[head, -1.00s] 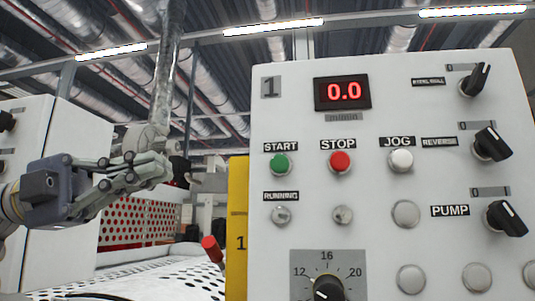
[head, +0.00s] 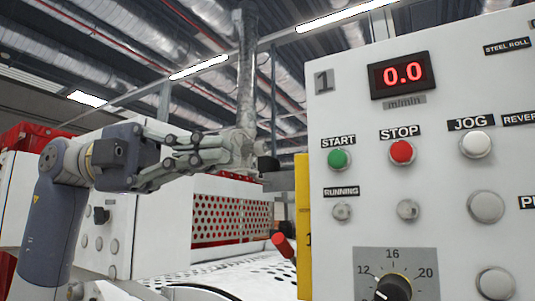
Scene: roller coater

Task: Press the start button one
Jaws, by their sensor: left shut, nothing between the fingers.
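The green start button (head: 340,159) sits under a START label on the white control panel (head: 345,240) marked 1, at the right of the head view. The red stop button (head: 402,152) is to its right. My left gripper (head: 250,150) is shut and empty. It is left of the panel, at about the button's height in the picture, pointing right and apart from the panel. My right gripper is not in view.
The panel also has a display (head: 402,75) reading 0.0, a white jog button (head: 475,144) and a dial (head: 394,287). A yellow plate (head: 303,225) runs along its left edge. A red-tipped lever (head: 283,245) and a perforated red guard (head: 225,220) lie below my gripper.

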